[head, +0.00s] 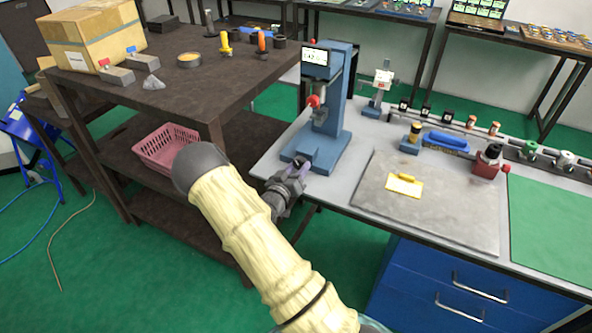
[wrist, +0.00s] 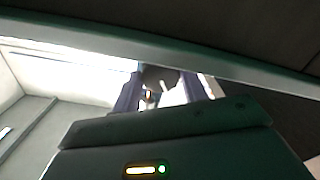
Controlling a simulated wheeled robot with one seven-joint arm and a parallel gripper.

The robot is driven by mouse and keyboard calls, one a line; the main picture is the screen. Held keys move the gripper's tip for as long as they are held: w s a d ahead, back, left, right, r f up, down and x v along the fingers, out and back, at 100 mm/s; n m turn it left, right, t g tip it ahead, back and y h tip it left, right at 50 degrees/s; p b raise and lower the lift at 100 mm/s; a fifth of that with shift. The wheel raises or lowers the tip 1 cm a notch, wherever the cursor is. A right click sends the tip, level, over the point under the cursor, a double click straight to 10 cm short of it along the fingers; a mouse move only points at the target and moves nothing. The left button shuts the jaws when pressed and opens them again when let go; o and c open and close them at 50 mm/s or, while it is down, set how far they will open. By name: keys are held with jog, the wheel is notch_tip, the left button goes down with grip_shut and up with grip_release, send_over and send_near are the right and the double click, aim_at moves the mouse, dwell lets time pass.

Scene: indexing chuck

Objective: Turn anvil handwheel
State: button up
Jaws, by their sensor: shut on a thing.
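A blue bench press (head: 338,100) with a lit display stands at the left end of the grey workbench. My gripper (head: 299,170) is at the front of the press base, low at the bench edge, shut on the anvil handwheel. The handwheel is mostly hidden by the fingers in the head view. In the wrist view, a dark rounded part, the anvil handwheel (wrist: 160,77), shows between the two dark blue fingers of my gripper (wrist: 166,95). The wheel's turn angle cannot be made out.
A dark shelf table (head: 190,85) with a cardboard box (head: 95,45) and a pink basket (head: 165,147) stands left. A small stand (head: 380,90) is behind the press.

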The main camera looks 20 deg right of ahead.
jog(key=n, duration=0.3)
jog(key=shift+n, duration=0.4)
jog(key=n, duration=0.4)
jog(key=shift+r+n, duration=0.1)
jog(key=shift+n, duration=0.2)
jog(key=n, duration=0.3)
jog(key=shift+n, duration=0.3)
jog(key=n, duration=0.3)
jog(key=shift+n, duration=0.3)
jog(key=n+b, duration=0.1)
jog(key=n, duration=0.5)
jog(key=shift+n, duration=0.3)
jog(key=n+b, duration=0.1)
jog(key=n, duration=0.2)
jog(key=shift+b, duration=0.35)
jog(key=shift+r+n+b, duration=0.1)
jog(key=shift+n+b, duration=0.55)
jog(key=shift+n, duration=0.95)
